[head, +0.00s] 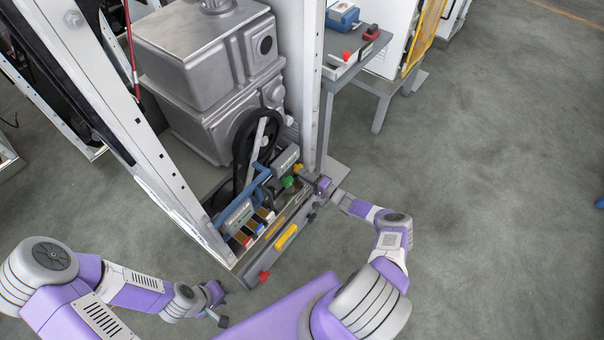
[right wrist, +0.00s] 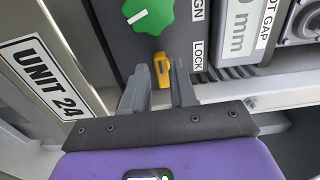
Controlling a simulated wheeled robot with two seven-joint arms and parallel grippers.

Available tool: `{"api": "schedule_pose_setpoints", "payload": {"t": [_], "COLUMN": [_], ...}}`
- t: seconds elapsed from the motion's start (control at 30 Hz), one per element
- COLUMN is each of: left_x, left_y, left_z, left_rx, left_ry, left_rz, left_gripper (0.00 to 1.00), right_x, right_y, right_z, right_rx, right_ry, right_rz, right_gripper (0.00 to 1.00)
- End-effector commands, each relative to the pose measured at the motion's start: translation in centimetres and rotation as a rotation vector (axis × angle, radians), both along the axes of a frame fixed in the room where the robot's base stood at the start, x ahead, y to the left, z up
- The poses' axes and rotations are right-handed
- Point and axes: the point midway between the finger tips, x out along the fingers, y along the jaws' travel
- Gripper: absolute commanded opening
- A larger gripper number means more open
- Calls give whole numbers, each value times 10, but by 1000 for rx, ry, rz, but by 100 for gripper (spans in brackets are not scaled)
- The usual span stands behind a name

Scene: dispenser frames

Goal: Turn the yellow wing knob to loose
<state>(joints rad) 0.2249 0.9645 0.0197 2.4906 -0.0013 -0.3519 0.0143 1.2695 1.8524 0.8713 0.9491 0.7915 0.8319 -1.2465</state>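The yellow wing knob (right wrist: 162,70) shows in the right wrist view, on a dark panel below a green knob, with its wing running up and down the picture. The word LOCK is printed to its right. In the head view my right gripper (head: 316,190) is at the right end of the dispenser frame's front. My left gripper (head: 218,308) hangs low, away from the frame; its fingers are too small to read.
The green knob (right wrist: 150,12) sits just above the yellow one. A UNIT 24 label (right wrist: 42,80) is on the left post. A red knob (head: 264,276) is at the rail's near end. A grey side table (head: 352,62) stands behind. The floor at right is clear.

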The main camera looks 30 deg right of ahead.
Motion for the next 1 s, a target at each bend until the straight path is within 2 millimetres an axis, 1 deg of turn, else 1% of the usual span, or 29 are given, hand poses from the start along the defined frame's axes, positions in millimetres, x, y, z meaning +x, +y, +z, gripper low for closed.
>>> {"api": "schedule_pose_setpoints", "payload": {"t": [0.03, 0.2, 0.37, 0.5, 1.0], "left_x": [0, 0, 0, 0, 0], "left_y": [0, 0, 0, 0, 0], "left_z": [6, 14, 16, 17, 16], "left_rx": [0, 0, 0, 0, 0], "left_ry": [0, 0, 0, 0, 0], "left_rz": [0, 0, 0, 0, 0], "left_gripper": [33, 33, 33, 33, 33], "right_x": [-10, -36, -51, -55, -54], "right_y": [-5, -16, -21, -22, -22], "right_z": [2, 2, 1, 0, 0], "right_rx": [0, -1, -2, -1, -2], "right_ry": [3, 3, 1, 1, 1], "right_rz": [-3, -3, -1, 0, 0], "right_gripper": [27, 27, 27, 27, 27]}}
